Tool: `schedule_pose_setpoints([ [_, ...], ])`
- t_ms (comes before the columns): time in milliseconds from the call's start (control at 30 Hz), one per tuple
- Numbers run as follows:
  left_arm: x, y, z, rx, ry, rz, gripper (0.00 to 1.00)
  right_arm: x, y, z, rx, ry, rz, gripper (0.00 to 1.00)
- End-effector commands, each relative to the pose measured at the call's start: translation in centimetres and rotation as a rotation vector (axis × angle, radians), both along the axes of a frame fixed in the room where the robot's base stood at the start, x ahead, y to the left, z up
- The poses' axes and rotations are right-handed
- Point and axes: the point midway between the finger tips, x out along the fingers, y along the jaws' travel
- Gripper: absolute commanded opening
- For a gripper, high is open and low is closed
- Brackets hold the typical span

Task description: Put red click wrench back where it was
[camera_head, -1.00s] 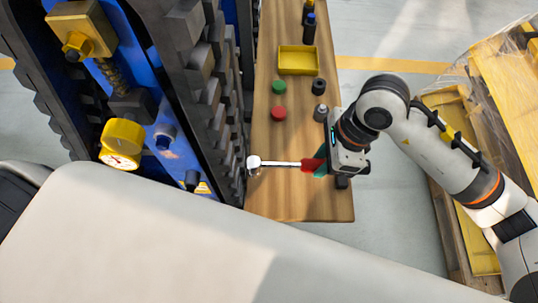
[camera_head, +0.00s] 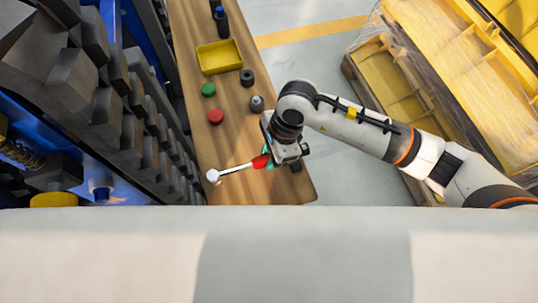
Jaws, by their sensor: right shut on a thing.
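The red click wrench (camera_head: 236,170) has a red handle and a silver shaft with a round head pointing left. My right gripper (camera_head: 271,155) is shut on its red handle. The wrench appears over the near part of the wooden bench (camera_head: 265,190); I cannot tell whether it touches the top. A teal patch shows beside the handle at the fingers. The fingertips are partly hidden by the gripper body. My left gripper is not in view.
On the bench stand a yellow tray (camera_head: 219,57), a green round piece (camera_head: 208,89), a red one (camera_head: 215,117) and dark cylinders. Black tracks (camera_head: 135,120) line the left side. A wrapped pallet with yellow parts (camera_head: 450,80) stands at right.

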Motion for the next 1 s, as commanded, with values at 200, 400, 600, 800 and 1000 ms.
schedule_pose_setpoints([
  [200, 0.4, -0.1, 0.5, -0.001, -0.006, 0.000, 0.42, 0.0, 0.0, -1.9, 0.001, 0.000, 0.001, 0.00],
  [400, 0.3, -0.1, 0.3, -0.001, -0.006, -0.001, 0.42, 0.0, 0.1, -2.0, 0.001, -0.001, 0.001, 0.00],
  [600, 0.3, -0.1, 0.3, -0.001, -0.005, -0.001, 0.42, 0.0, 0.0, -2.0, 0.000, 0.000, 0.000, 0.48],
  [800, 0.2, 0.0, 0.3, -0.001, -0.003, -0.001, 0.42, 0.0, 0.0, -2.0, 0.000, 0.000, 0.000, 0.48],
  [1000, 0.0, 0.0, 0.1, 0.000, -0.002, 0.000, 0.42, 0.2, -0.2, -1.0, 0.002, -0.003, 0.000, 0.48],
])
